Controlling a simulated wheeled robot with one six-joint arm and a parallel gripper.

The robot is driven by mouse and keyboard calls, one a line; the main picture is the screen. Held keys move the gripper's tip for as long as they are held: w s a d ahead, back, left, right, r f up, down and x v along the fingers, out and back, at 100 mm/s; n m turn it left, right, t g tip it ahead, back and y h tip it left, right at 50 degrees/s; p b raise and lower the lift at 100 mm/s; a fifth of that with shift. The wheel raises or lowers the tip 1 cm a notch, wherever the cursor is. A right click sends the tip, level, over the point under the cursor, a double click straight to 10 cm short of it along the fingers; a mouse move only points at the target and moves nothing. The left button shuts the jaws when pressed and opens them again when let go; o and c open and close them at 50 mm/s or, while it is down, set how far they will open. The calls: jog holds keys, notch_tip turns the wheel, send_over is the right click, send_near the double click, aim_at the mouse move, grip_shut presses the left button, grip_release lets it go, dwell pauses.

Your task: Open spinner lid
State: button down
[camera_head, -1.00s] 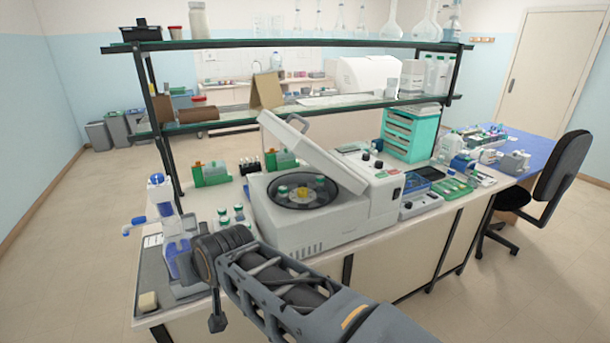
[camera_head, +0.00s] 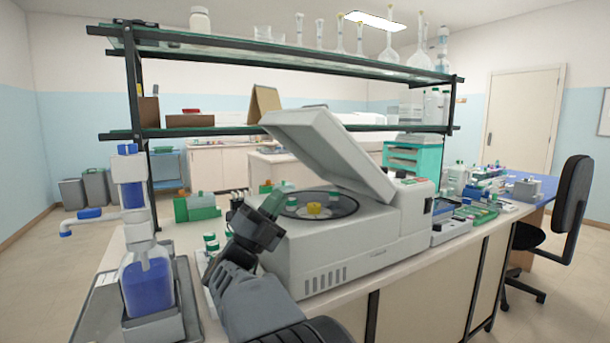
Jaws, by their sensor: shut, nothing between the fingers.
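The spinner (camera_head: 335,262) is a light grey benchtop machine in the middle of the bench. Its lid (camera_head: 325,155) stands raised and tilted back, hinged toward the right side. The open bowl shows a dark round rotor (camera_head: 345,206) with a yellow hub (camera_head: 314,208) and green-capped tubes in it. My gripper (camera_head: 272,204) is at the near left corner of the spinner, in front of the rotor's left edge in the picture and apart from the lid. Its fingers look closed and empty. My dark wrist hides part of the spinner's left side.
A glass shelf (camera_head: 290,50) spans above the bench. Small equipment and racks stand to the right.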

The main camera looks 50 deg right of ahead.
jog(key=s+d+r+m+g+p, duration=0.1)
jog(key=s+d+r, duration=0.3)
jog(key=d+r, duration=0.4)
notch_tip(320, 180, up, 2)
jog(key=shift+d+r+m+g+y+p, duration=0.1)
jog(key=shift+d+m+g+y+p, duration=0.25)
jog(key=shift+g+p, duration=0.35)
